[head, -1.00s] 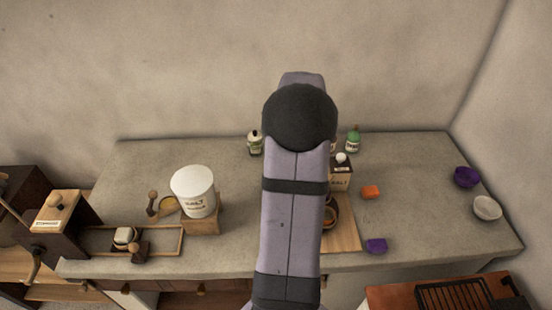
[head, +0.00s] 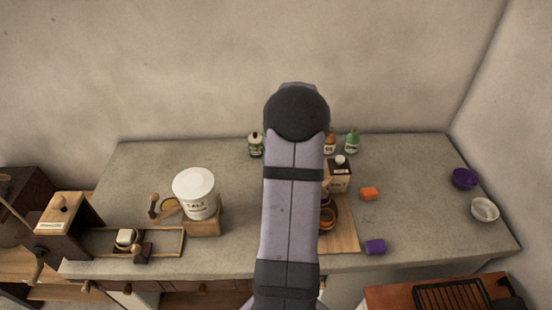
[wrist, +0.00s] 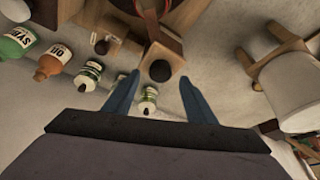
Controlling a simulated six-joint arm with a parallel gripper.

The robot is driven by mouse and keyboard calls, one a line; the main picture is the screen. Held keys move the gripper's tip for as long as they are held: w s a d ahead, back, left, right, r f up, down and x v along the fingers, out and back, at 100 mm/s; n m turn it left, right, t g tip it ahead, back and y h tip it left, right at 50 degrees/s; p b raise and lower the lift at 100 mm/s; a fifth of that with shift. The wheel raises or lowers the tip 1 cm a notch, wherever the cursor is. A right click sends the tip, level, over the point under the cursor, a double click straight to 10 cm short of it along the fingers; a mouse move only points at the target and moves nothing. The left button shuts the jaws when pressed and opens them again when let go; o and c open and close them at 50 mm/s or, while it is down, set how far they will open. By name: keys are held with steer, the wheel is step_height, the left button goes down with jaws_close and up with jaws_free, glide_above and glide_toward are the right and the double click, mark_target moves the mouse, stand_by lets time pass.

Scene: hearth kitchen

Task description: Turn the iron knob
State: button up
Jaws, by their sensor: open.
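A dark round knob (wrist: 160,70), which looks like the iron knob, sits on the face of a small wooden block (wrist: 178,58) in the wrist view. My gripper (wrist: 160,80) is open, with its two blue fingers pointing toward the block. The knob appears between the fingertips in the picture, and nothing is held. I cannot tell how far the tips are from the knob or whether they touch it. In the head view my arm hides the knob and the gripper.
Green-labelled bottles (wrist: 88,76), an orange bottle (wrist: 52,61) and a green bottle (wrist: 17,43) stand left in the wrist view. A white salt tub (head: 195,192) sits on a wooden stand (head: 203,222).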

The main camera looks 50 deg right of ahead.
steer(key=shift+p+x, duration=0.35)
steer(key=shift+x, duration=1.05)
steer(key=c, duration=1)
steer(key=shift+c, duration=0.2)
